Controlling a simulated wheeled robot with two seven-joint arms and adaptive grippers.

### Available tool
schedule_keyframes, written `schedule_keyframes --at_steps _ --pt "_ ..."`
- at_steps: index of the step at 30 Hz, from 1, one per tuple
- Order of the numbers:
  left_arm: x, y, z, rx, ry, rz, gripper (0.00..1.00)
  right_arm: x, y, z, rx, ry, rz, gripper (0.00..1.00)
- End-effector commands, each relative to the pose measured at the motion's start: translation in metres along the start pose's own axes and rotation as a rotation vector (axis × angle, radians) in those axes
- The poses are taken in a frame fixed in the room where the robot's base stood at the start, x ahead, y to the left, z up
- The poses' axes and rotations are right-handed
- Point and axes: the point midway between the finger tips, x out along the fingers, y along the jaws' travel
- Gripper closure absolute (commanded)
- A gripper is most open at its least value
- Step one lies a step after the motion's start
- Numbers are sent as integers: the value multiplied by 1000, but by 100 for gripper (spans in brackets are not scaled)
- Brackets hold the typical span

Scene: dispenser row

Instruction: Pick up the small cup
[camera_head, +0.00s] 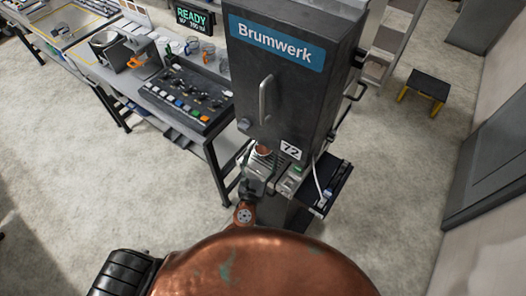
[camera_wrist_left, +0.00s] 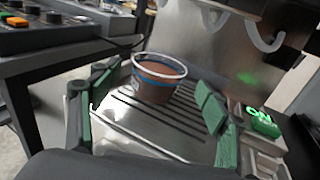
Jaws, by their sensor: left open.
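The small cup (camera_wrist_left: 158,88) is brownish with a blue band and a pale rim. It stands upright on a slotted metal drip tray (camera_wrist_left: 125,145) under the machine's spouts, and it also shows in the head view (camera_head: 263,150). My left gripper (camera_wrist_left: 157,98) is open, its green-padded fingers on either side and nearer to the camera than the cup. The cup is ahead of and between the fingers, closer to the left one in the picture; contact cannot be made out. In the head view my left gripper (camera_head: 258,171) is partly hidden by its own wrist. My right gripper is out of view.
The dark Brumwerk machine (camera_head: 283,75) rises directly behind the cup, with curved spouts (camera_wrist_left: 265,32) above. A lit green ON button (camera_wrist_left: 262,121) sits right of the tray. A bench with a control panel (camera_head: 188,93) stands to the left.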

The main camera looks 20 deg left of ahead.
Motion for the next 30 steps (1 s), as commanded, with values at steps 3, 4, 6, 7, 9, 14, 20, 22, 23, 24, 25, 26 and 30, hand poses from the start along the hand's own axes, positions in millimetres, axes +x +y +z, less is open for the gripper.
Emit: schedule_keyframes --at_steps 3,4,6,7,9,14,20,22,23,24,25,26,30 --pt "19 1 1 -2 -2 -1 31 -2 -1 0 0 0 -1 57" --pt "23 2 0 -2 -1 -1 31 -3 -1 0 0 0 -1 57" --pt "33 2 0 -2 -1 0 31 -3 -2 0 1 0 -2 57" --pt "36 2 0 -2 0 1 31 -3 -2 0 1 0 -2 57" --pt "42 2 0 -3 0 1 31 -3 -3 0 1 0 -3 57" --pt "46 2 -1 -4 1 1 31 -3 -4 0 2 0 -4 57" --pt "45 2 -1 -4 1 1 36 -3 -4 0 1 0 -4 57" --pt "45 2 -1 -4 1 1 41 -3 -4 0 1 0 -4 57" --pt "45 2 -1 -4 1 1 43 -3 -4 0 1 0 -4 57" --pt "45 2 -1 -4 1 1 46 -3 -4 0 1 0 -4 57" --pt "45 2 -1 -4 1 1 48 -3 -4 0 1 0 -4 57" --pt "45 2 -1 -4 1 1 50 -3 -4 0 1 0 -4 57" --pt "45 2 -1 -4 1 1 59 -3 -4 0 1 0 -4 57"
